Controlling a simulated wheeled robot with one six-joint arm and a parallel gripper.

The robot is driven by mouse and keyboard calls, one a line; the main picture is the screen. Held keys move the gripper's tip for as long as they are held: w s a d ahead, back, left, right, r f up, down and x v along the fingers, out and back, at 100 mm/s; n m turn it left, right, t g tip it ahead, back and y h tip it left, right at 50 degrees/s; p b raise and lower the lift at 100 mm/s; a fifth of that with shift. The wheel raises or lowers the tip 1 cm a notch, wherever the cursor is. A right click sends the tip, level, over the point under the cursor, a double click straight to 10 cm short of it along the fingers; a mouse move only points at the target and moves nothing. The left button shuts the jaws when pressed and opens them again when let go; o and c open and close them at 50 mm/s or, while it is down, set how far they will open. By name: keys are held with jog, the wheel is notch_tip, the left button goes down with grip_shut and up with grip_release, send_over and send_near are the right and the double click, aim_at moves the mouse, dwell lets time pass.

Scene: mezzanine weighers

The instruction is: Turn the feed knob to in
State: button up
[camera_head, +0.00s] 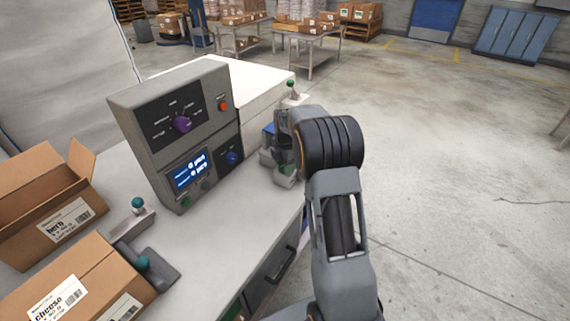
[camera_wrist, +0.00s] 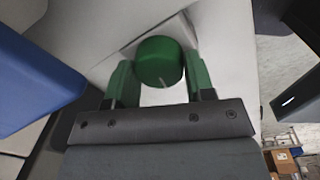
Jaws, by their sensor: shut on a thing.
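A round green knob (camera_wrist: 160,60) with a short pale line at its rim shows in the wrist view, against a pale surface. My gripper (camera_wrist: 159,75) is shut on it, one green finger on each side. No label shows beside this knob, so I cannot tell its marked positions. In the head view my gripper (camera_head: 279,167) is at the right of the grey control panel (camera_head: 215,140), low over the bench edge, and the green knob is hidden there. The panel carries a purple knob (camera_head: 182,124) and a blue knob (camera_head: 232,158), both clear of my gripper; their lettering is too small to read.
A lit display (camera_head: 189,170) and a red button (camera_head: 223,105) are on the panel. A blue block (camera_wrist: 30,85) stands close left of my gripper. Open floor lies right.

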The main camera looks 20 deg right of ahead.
jog(key=shift+w+r+n, duration=0.1)
jog(key=shift+r+n, duration=0.05)
jog(key=shift+n, duration=0.45)
jog(key=o, duration=0.9)
jog(key=r, duration=1.3)
jog(key=shift+s+d+r, duration=0.15)
jog(key=shift+s+r, duration=0.15)
jog(key=shift+s, duration=0.1)
